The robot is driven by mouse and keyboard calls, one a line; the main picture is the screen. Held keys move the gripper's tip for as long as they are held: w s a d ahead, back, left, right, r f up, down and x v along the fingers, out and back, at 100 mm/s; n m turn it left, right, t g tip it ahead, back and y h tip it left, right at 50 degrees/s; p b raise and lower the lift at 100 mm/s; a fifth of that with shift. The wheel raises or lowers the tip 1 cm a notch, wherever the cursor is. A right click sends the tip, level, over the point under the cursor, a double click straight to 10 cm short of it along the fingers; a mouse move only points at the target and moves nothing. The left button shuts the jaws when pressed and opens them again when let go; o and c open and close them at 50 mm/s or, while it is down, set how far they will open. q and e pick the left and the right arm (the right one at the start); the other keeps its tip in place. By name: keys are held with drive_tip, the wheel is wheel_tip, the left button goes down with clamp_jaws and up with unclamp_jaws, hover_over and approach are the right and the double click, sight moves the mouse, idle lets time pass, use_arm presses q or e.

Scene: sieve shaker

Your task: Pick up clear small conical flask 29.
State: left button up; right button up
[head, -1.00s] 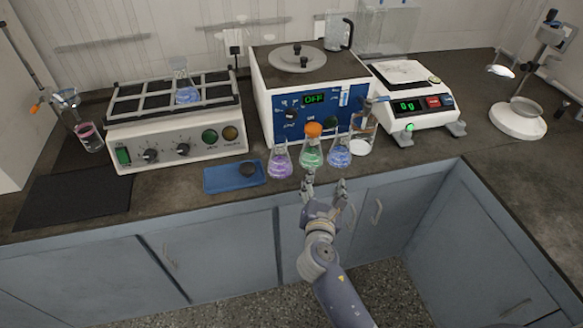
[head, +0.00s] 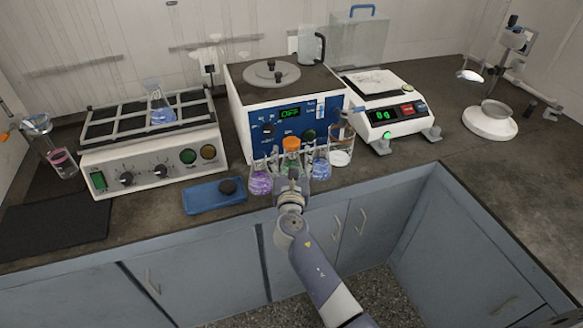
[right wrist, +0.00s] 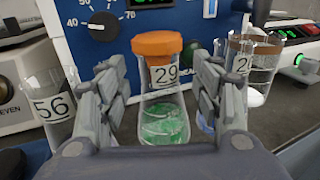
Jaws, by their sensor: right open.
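Clear small conical flask 29 (head: 291,146) has an orange cap and green liquid and stands upright on the bench in front of the blue-fronted machine. In the right wrist view flask 29 (right wrist: 162,112) shows its "29" label and stands between the two fingers. My right gripper (right wrist: 162,98) is open, with a finger on each side of the flask and visible gaps to it. In the head view my right gripper (head: 290,178) hides the flask's lower part. My left gripper is not in view.
A purple-liquid flask (head: 260,183) stands close on the left, and a blue-liquid flask (head: 320,169) close on the right. A beaker (head: 341,147) is just beyond. The blue-fronted machine (head: 262,133) is close behind. A blue tray (head: 207,197) lies further left.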

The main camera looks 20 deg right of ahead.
sight(292, 148)
drive_tip(key=shift+x, duration=1.25)
clamp_jaws()
drive_tip(key=shift+r, duration=0.15)
drive_tip(key=shift+s+r+p, duration=0.1)
drive_tip(key=shift+r+p, duration=0.7)
drive_tip(key=shift+r, duration=0.95)
drive_tip(key=r+v, duration=0.1)
drive_tip(key=v, duration=1.4)
drive_tip(key=shift+s+r, duration=0.25)
drive_tip(key=shift+s, duration=0.2)
